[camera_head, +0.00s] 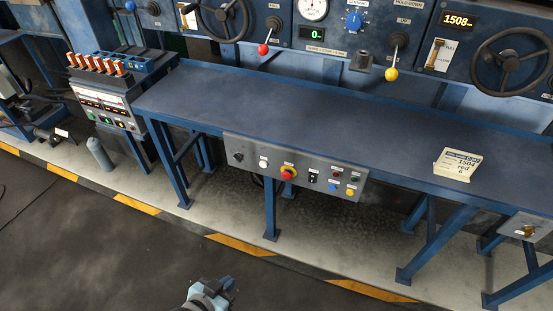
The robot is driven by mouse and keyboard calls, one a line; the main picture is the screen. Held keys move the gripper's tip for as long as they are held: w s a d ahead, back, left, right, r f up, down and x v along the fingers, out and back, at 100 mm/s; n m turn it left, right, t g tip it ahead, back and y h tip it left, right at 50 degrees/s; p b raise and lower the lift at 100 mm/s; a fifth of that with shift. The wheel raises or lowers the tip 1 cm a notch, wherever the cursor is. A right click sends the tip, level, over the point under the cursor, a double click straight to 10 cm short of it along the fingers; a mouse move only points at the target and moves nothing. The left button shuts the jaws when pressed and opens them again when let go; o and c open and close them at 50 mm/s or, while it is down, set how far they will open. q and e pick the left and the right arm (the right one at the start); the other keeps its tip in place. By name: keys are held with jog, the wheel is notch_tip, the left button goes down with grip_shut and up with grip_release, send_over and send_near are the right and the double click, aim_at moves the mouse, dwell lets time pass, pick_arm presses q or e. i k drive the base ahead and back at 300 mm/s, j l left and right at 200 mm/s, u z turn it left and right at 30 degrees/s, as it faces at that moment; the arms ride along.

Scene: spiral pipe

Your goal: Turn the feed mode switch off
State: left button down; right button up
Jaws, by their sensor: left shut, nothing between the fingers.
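A grey control panel (330,189) hangs on the front edge of the blue bench. A small grey box with a brass switch (527,230) sits at the bench's right front. The labels are too small to read, so I cannot tell which is the feed mode switch. My left gripper (228,286) is shut and empty at the bottom, over the dark floor, apart from the panel. My right gripper is not in view.
A grey cylinder (100,155) stands left. The floor before the bench is free.

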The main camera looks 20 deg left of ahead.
aim_at(237, 157)
jog(key=i+j, duration=0.15)
jog(key=j, duration=0.6)
jog(key=i+j+z, duration=0.1)
jog(key=j, duration=0.7)
jog(key=i+j, duration=0.1)
jog(key=j, duration=0.65)
jog(key=i+j, duration=0.1)
jog(key=j, duration=0.65)
jog(key=i+j+z, duration=0.1)
jog(key=j, duration=0.7)
